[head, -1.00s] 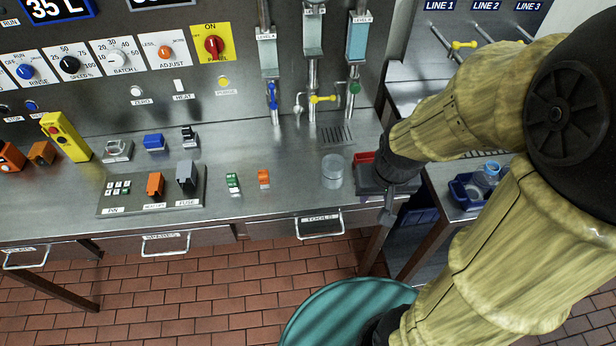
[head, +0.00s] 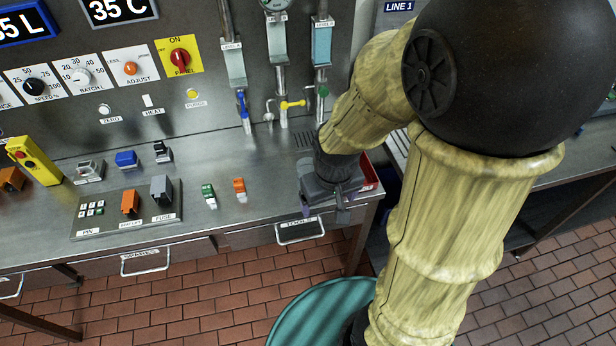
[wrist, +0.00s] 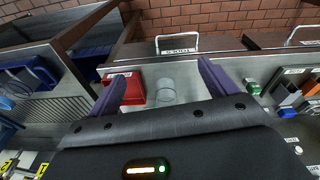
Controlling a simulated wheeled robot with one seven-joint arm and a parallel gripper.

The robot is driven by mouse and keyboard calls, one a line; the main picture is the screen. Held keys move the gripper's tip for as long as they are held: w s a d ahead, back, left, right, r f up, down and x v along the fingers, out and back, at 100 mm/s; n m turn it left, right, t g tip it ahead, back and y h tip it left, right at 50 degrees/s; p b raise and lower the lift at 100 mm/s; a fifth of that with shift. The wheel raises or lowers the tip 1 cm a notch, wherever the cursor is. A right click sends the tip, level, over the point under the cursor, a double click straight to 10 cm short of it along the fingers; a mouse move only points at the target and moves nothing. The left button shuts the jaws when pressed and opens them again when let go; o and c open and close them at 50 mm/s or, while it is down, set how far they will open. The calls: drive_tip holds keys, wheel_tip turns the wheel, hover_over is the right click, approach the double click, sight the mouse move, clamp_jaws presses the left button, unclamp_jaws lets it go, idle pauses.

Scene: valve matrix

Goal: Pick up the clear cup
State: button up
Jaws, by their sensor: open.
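The clear cup (wrist: 167,92) shows in the wrist view as a faint transparent cylinder on the steel counter (wrist: 186,72). It lies between the lines of my two purple fingers, nearer the middle of the gap. My gripper (wrist: 161,72) is open with nothing between its fingers that I can see to be touched. In the head view my gripper (head: 325,207) points down over the counter's right front corner.
A red tray (wrist: 133,90) stands just left of the cup, close to my left finger; its edge shows in the head view (head: 371,172). Valves and pipes (head: 283,106) rise behind.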

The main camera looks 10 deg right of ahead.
wheel_tip(320, 180, down, 14)
drive_tip(key=w+a+n+g+h+b, duration=0.25)
drive_tip(key=n+h+b, duration=0.25)
drive_tip(key=n+h, duration=0.55)
drive_tip(key=w+a+n+t+h+b, duration=0.3)
drive_tip(key=w+a+n+t+h, duration=0.1)
drive_tip(key=w+a+n+t, duration=0.5)
drive_tip(key=n+t, duration=0.2)
drive_tip(key=n, duration=0.2)
drive_tip(key=shift+a, duration=0.2)
drive_tip(key=shift+r, duration=0.1)
drive_tip(key=p+x, duration=0.1)
drive_tip(key=x, duration=1)
drive_tip(key=shift+d+p, duration=0.15)
drive_tip(key=shift+p, duration=0.15)
drive_tip(key=shift+w+d, duration=0.25)
drive_tip(key=shift+d, duration=0.05)
